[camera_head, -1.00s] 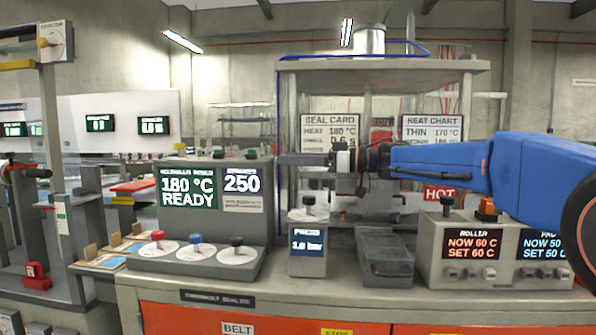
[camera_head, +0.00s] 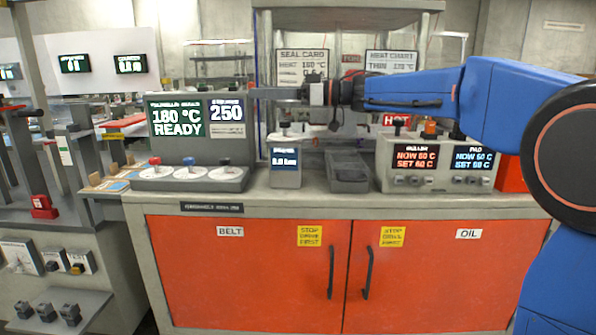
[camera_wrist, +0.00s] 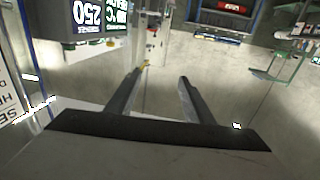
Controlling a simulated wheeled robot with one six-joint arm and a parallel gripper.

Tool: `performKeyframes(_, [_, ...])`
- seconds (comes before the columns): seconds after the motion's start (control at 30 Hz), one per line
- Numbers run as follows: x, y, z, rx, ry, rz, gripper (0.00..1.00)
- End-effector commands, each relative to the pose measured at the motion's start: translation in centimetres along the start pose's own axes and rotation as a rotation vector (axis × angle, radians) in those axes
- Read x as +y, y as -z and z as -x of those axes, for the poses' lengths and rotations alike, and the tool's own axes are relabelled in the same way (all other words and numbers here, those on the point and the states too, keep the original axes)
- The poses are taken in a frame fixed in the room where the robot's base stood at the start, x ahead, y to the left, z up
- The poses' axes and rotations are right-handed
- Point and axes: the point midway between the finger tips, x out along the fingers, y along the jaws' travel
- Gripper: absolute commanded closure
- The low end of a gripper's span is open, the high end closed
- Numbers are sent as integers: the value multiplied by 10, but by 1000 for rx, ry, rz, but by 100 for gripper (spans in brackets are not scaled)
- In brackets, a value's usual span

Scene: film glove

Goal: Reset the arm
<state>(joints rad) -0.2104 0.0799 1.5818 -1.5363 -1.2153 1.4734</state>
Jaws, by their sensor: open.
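My gripper (camera_head: 268,93) is at the end of my blue arm, which reaches in from the right in the head view. It points left, held above the bench in front of the sealing press frame. In the wrist view its two dark fingers (camera_wrist: 161,80) are spread apart with nothing between them. The fingertips in the head view overlap the grey control box (camera_head: 196,115) with the "180 °C READY" and "250" screens; I cannot tell the depth gap between them.
The bench (camera_head: 330,201) has red cabinet doors below. On it stand a pressure box (camera_head: 286,160), a grey tray (camera_head: 347,187) and a roller/pad heater box (camera_head: 440,150). Signs hang behind the arm. A machine with red handles stands at left (camera_head: 78,150).

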Motion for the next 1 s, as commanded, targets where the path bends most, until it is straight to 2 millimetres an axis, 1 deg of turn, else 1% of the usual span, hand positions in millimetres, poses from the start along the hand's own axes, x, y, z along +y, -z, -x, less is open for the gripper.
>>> performKeyframes(0.17, [4,6,6,23,-51,15,52])
performKeyframes(0.37, [12,18,20,62,-154,45,52])
performKeyframes(0.57, [24,30,47,106,-309,79,52])
performKeyframes(0.67, [30,35,66,124,-411,95,52])
performKeyframes(0.77, [36,37,95,136,-545,108,52])
performKeyframes(0.87, [42,33,137,131,-720,112,52])
performKeyframes(0.9, [42,28,157,122,-795,106,52])
performKeyframes(0.97, [41,17,186,99,-903,93,52])
performKeyframes(1.0, [39,7,206,78,-972,82,52])
